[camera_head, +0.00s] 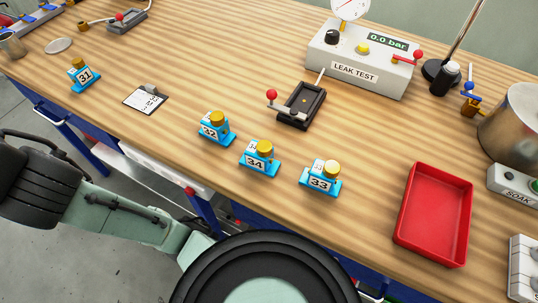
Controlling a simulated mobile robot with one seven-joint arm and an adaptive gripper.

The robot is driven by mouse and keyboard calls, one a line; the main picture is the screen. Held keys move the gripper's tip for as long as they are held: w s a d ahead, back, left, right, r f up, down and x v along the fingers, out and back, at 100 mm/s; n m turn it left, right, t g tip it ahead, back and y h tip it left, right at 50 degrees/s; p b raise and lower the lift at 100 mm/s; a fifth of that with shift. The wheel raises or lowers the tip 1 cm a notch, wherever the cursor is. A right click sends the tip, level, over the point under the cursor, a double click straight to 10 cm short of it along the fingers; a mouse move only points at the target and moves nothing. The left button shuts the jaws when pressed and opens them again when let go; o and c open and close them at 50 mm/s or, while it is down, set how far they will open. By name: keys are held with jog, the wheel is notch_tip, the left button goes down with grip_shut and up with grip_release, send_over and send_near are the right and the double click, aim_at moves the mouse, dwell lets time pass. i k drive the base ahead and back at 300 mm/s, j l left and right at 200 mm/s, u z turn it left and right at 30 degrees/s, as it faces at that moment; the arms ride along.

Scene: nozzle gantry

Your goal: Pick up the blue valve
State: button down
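A small brass fitting (469,108) with a blue ball-tipped handle (470,87) stands at the right of the table, between a dark bottle and a steel pot; it looks like the blue valve. Several blue blocks with brass caps and number labels also stand on the table: 31 (82,77) at the left, 32 (214,131), 34 (258,161) and 33 (319,180) near the front edge. My arm shows at the lower left and bottom, but my gripper is not in view.
A red tray (403,220) lies at the front right. A grey LEAK TEST box (356,72) with a gauge stands at the back. A dark clamp (300,105) with a red knob lies mid-table. The steel pot (515,122) and SOAK box (510,183) crowd the right edge.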

aim_at(215, 127)
jog(key=l+u, duration=0.15)
jog(key=u, duration=1.55)
jog(key=k+l+u, duration=0.15)
jog(key=k, duration=0.35)
jog(key=l, duration=0.1)
